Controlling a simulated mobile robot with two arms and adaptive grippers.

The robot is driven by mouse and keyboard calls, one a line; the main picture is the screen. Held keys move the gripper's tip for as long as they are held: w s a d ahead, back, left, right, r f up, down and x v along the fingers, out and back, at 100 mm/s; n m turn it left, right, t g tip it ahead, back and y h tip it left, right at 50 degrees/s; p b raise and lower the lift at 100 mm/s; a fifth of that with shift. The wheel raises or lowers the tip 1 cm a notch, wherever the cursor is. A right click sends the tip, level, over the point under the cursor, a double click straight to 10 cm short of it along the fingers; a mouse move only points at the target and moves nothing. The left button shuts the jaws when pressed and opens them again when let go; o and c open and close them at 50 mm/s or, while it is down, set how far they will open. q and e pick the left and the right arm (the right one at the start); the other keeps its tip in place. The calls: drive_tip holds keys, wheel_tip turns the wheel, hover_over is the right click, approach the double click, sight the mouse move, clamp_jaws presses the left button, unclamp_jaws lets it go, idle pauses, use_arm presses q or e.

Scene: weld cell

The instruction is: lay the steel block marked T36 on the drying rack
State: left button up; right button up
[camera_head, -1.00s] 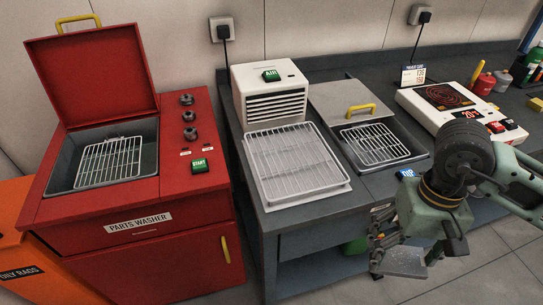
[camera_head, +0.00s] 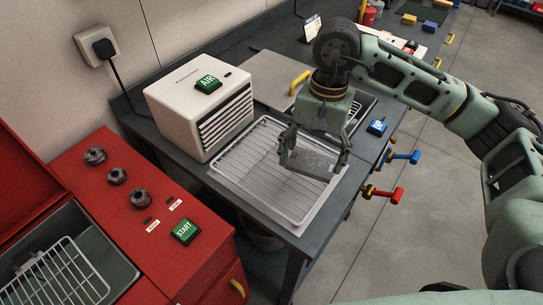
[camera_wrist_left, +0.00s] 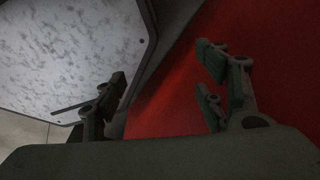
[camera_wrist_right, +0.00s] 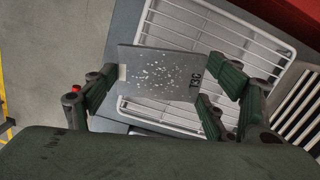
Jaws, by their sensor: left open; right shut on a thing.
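My right gripper (camera_head: 314,160) is shut on a flat grey steel block (camera_head: 308,163) with pale specks. In the right wrist view the block (camera_wrist_right: 160,78) carries a dark mark that looks like T36, its last character hard to read. The drying rack (camera_head: 240,172), a white wire grid in a pale tray, lies on the bench below. The block is over the rack's right part and hides some of it; the gap between them is hard to judge. My left gripper (camera_wrist_left: 163,75) is open and empty, seen only in its wrist view, over a red surface.
A white air blower (camera_head: 185,108) with a green AIR button stands behind the rack. A red parts washer (camera_head: 120,215) is at the left. A metal lid (camera_head: 270,72) with a yellow handle lies behind the gripper. Red and blue valve handles (camera_head: 385,192) stick out from the bench front.

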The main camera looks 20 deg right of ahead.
drive_tip(key=w+d+r+m+t, duration=0.2)
drive_tip(key=w+d+r+m, duration=0.2)
drive_tip(key=w+m, duration=0.65)
drive_tip(key=m+p, duration=0.5)
drive_tip(key=m, duration=0.5)
hover_over(278, 160)
drive_tip(key=f, duration=0.5)
drive_tip(key=shift+s+d+f, duration=0.25)
drive_tip(key=shift+f, duration=0.05)
wheel_tip(278, 160, down, 4)
drive_tip(key=shift+r+p, duration=0.25)
drive_tip(key=shift+p, duration=0.25)
drive_tip(key=shift+f, duration=0.3)
use_arm(q)
wheel_tip(278, 160, up, 6)
drive_tip(key=s, duration=0.1)
drive_tip(key=shift+s, duration=0.25)
drive_tip(key=shift+f, duration=0.1)
use_arm(e)
drive_tip(key=shift+f, duration=0.2)
drive_tip(key=o, duration=2)
drive_tip(key=shift+s, duration=0.1)
